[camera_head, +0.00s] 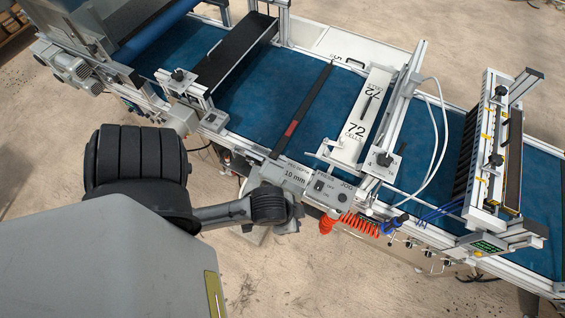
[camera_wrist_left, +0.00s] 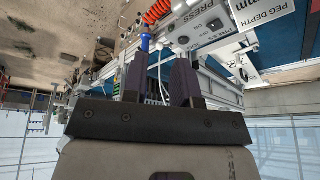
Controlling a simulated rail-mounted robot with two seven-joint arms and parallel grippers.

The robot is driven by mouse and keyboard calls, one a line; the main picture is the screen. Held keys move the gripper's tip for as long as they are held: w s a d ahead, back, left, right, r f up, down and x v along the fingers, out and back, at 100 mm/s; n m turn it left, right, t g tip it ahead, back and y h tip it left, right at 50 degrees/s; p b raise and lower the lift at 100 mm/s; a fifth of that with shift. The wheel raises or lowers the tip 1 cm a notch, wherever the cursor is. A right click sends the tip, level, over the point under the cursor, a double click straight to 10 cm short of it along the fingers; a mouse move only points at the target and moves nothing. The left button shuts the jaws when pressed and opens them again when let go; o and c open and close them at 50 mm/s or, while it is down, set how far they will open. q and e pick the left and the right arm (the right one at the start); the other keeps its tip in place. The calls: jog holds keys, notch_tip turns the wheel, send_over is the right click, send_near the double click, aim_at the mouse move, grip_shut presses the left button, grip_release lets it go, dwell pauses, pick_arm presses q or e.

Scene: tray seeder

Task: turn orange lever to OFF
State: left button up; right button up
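I cannot make out an orange lever for certain in either view. A small control panel (camera_head: 331,190) labelled PRESS and JOG sits on the machine's near edge, with a dark switch and a round knob. It also shows in the left wrist view (camera_wrist_left: 205,22), turned over, with OFF and ON marks. An orange coiled hose (camera_head: 350,224) hangs just below it. My left gripper (camera_wrist_left: 160,58) is open and empty, its two dark fingers apart, with a blue fitting (camera_wrist_left: 145,42) beyond them. In the head view my left wrist hides most of it. My right gripper is not in view.
The blue conveyor belt (camera_head: 232,92) runs across the machine. A PEG DEPTH 10 mm plate (camera_head: 294,171) is close to my wrist. A white 72 CELLS plate (camera_head: 361,118), white tubes (camera_head: 441,130) and blue lines (camera_head: 440,211) lie to the right. The floor (camera_head: 330,285) in front is mostly clear.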

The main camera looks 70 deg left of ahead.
pick_arm(q)
jog(key=w+f+m+y+b, duration=0.1)
jog(key=w+f+b, duration=0.3)
jog(key=f+b, duration=1.1)
jog(key=w+f+b, duration=0.4)
jog(key=f+b, duration=0.8)
jog(key=f, duration=0.5)
jog(key=w+f+m+y+b, duration=0.1)
jog(key=w+f+b, duration=0.3)
jog(key=f+b, duration=1.1)
jog(key=a+f+m+g+y+b, duration=0.3)
jog(key=f+b, duration=0.9)
jog(key=f, duration=1.2)
jog(key=s+a+f+m+y+b, duration=0.1)
jog(key=s+a+f+m+y, duration=0.4)
jog(key=a, duration=0.3)
jog(key=s+a+f+m+y, duration=0.3)
jog(key=s+a+f+m, duration=0.15)
jog(key=a+f, duration=0.35)
jog(key=w+a+f+m+b, duration=0.1)
jog(key=a+f+m+b, duration=0.1)
jog(key=a+b, duration=0.2)
jog(key=w+a+f+m+b, duration=0.1)
jog(key=a+f+m+b, duration=0.1)
jog(key=a, duration=0.7)
jog(key=shift+f+m+y+b, duration=0.25)
jog(key=shift+m+y+b, duration=0.2)
jog(key=shift+b, duration=0.7)
